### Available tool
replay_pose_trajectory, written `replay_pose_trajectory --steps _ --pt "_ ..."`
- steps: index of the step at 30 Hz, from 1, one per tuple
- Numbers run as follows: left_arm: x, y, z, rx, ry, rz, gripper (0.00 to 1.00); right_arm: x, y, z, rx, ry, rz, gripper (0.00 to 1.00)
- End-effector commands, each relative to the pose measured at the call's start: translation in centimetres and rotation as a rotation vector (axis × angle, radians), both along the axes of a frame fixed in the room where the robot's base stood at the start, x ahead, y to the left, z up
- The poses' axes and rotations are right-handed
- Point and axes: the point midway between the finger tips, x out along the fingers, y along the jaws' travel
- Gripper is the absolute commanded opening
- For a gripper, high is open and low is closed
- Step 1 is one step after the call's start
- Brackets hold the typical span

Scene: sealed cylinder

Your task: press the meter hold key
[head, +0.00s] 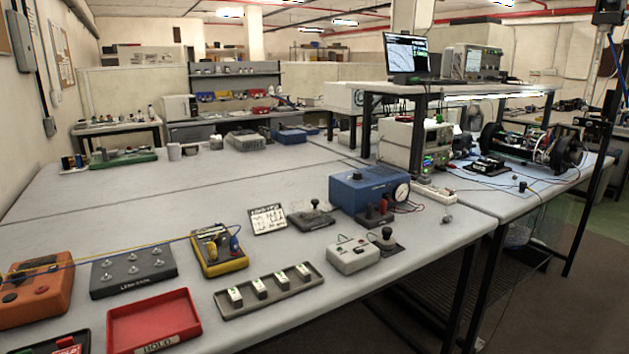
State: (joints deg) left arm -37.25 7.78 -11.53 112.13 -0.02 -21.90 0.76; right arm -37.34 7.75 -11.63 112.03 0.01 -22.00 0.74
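A yellow-cased device (220,265) with a dark face, probably the meter, lies on the near bench. Yellow and blue parts sit on its face, and thin yellow and blue leads run from it to the left. Its individual keys are too small to tell apart, so I cannot pick out a hold key. A red tray (152,312) in front of it carries a label that seems to read HOLD. A blue box (362,187) with a round dial gauge (402,193) stands farther right. Neither of my grippers is in view.
The bench behind is mostly clear.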

Motion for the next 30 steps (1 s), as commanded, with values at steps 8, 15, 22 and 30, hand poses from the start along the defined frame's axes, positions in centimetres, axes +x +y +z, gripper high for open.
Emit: replay_pose_trajectory --steps 8,15,22,30 --pt "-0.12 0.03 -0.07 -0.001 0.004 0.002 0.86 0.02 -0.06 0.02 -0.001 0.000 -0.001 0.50" --pt "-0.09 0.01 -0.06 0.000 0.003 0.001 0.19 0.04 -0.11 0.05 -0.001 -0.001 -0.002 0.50" --pt "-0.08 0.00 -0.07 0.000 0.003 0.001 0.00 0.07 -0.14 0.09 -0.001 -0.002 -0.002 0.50" --pt "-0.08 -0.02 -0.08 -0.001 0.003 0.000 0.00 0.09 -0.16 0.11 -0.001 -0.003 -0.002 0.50"
